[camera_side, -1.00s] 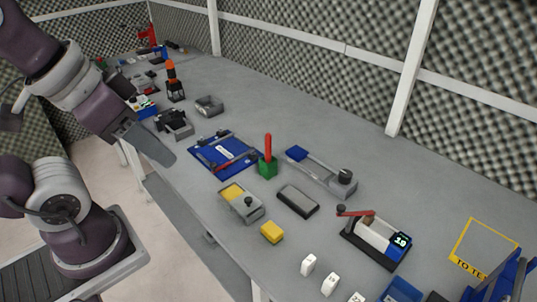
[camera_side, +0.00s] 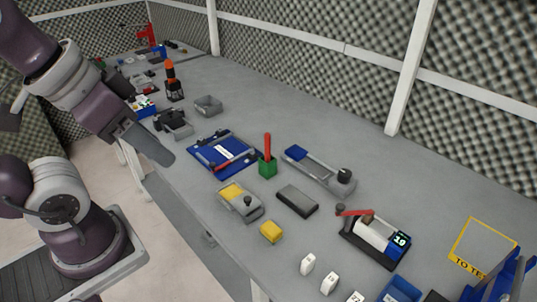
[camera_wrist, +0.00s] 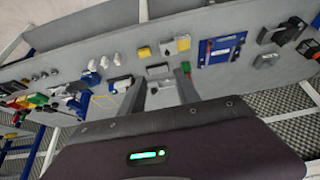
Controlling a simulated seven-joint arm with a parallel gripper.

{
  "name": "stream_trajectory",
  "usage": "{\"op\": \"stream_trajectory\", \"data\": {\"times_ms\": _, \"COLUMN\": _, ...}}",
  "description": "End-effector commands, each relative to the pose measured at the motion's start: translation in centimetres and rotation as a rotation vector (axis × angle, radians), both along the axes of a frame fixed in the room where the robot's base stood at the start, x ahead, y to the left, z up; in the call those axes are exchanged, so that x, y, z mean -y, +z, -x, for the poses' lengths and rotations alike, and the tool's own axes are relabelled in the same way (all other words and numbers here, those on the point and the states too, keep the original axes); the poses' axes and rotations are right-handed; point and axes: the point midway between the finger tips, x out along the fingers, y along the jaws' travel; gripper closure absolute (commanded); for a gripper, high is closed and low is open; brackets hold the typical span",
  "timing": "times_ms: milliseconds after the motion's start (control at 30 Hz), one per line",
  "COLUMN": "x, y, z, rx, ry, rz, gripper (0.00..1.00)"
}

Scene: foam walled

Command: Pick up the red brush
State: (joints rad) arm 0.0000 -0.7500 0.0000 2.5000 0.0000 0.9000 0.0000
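The red brush (camera_side: 267,146) stands upright in a small green holder (camera_side: 267,168) near the middle of the table in the side view. The green holder also shows in the wrist view (camera_wrist: 186,67), just beyond my right-hand finger; the brush is too small to make out clearly there. My gripper (camera_side: 160,150) hangs near the table's front edge, left of the brush and apart from it. In the wrist view my gripper (camera_wrist: 161,92) has its two fingers spread, with nothing between them.
A blue board (camera_side: 222,153) lies left of the holder. A dark grey block (camera_side: 297,200), a yellow-topped grey device (camera_side: 240,202) and a yellow block (camera_side: 271,232) lie in front. A grey slide device (camera_side: 320,172) lies to the right. Table behind the brush is clear.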

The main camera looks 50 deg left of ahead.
Motion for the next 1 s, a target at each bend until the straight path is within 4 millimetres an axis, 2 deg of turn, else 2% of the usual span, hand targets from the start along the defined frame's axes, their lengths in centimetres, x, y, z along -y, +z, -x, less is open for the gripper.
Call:
{"op": "stream_trajectory", "data": {"times_ms": 433, "x": 0.0, "y": 0.0, "z": 0.0, "rx": 0.000, "ry": 0.000, "rz": 0.000, "gripper": 0.58}}
{"op": "stream_trajectory", "data": {"times_ms": 533, "x": -0.1, "y": 0.7, "z": -1.3, "rx": -0.021, "ry": -0.032, "rz": -0.021, "gripper": 0.58}}
{"op": "stream_trajectory", "data": {"times_ms": 567, "x": -0.2, "y": 1.1, "z": -2.3, "rx": -0.036, "ry": -0.058, "rz": -0.036, "gripper": 0.58}}
{"op": "stream_trajectory", "data": {"times_ms": 633, "x": -0.7, "y": 2.0, "z": -5.8, "rx": -0.088, "ry": -0.148, "rz": -0.084, "gripper": 0.58}}
{"op": "stream_trajectory", "data": {"times_ms": 667, "x": -1.0, "y": 2.3, "z": -7.7, "rx": -0.115, "ry": -0.197, "rz": -0.107, "gripper": 0.58}}
{"op": "stream_trajectory", "data": {"times_ms": 700, "x": -1.5, "y": 2.4, "z": -10.5, "rx": -0.148, "ry": -0.268, "rz": -0.138, "gripper": 0.58}}
{"op": "stream_trajectory", "data": {"times_ms": 767, "x": -2.5, "y": 1.8, "z": -14.6, "rx": -0.201, "ry": -0.376, "rz": -0.176, "gripper": 0.58}}
{"op": "stream_trajectory", "data": {"times_ms": 800, "x": -3.1, "y": 1.0, "z": -17.3, "rx": -0.235, "ry": -0.450, "rz": -0.198, "gripper": 0.58}}
{"op": "stream_trajectory", "data": {"times_ms": 867, "x": -4.4, "y": -0.9, "z": -21.3, "rx": -0.283, "ry": -0.563, "rz": -0.226, "gripper": 0.58}}
{"op": "stream_trajectory", "data": {"times_ms": 900, "x": -5.2, "y": -2.6, "z": -23.8, "rx": -0.314, "ry": -0.640, "rz": -0.239, "gripper": 0.58}}
{"op": "stream_trajectory", "data": {"times_ms": 967, "x": -6.6, "y": -5.6, "z": -27.0, "rx": -0.355, "ry": -0.751, "rz": -0.255, "gripper": 0.58}}
{"op": "stream_trajectory", "data": {"times_ms": 1000, "x": -7.4, "y": -7.8, "z": -28.8, "rx": -0.379, "ry": -0.822, "rz": -0.261, "gripper": 0.58}}
